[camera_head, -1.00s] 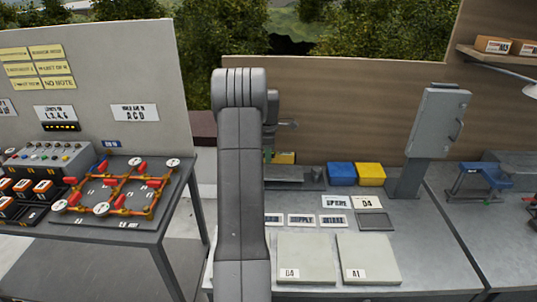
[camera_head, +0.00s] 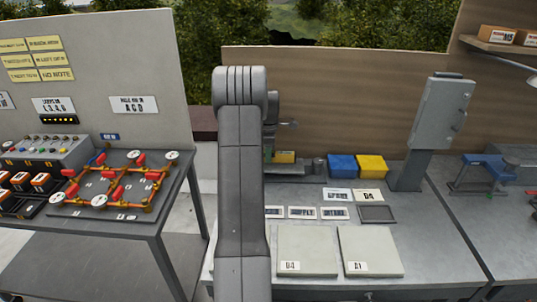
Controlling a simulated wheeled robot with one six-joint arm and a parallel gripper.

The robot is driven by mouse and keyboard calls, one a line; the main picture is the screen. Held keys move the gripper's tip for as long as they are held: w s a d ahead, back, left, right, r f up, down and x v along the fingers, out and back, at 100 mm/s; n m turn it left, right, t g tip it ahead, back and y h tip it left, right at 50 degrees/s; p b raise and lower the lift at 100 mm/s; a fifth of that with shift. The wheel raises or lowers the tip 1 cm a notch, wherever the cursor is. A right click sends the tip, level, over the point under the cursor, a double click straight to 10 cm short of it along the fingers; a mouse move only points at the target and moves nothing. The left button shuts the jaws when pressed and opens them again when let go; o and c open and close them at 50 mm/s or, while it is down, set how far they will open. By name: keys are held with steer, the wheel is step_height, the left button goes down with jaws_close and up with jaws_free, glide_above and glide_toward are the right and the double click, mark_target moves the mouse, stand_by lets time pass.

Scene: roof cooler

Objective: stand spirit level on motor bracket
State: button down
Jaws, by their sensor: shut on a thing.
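My gripper (camera_head: 270,149) is mostly hidden behind my own upright arm link, and its fingertips are hard to make out. It is shut on what looks like the spirit level, a small yellow block (camera_head: 284,157) at the right edge of the arm. The rest of the level is hidden behind the arm. A grey metal piece with a short round post (camera_head: 317,166), perhaps the motor bracket, stands at the back of the bench, just right of the yellow block. I cannot tell whether the two touch.
Label plates and two pale panels (camera_head: 307,251) lie on the bench front. A table (camera_head: 163,207) with an orange pipe frame is at left.

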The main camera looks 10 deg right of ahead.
steer(key=shift+f, duration=0.4)
steer(key=c, duration=1.2)
jaws_free()
step_height(320, 180, up, 14)
steer(key=b, duration=0.1)
steer(key=shift+f, duration=0.2)
step_height(320, 180, down, 14)
steer(key=shift+r+p, duration=0.25)
steer(key=shift+p, duration=0.1)
steer(key=shift+r, duration=0.15)
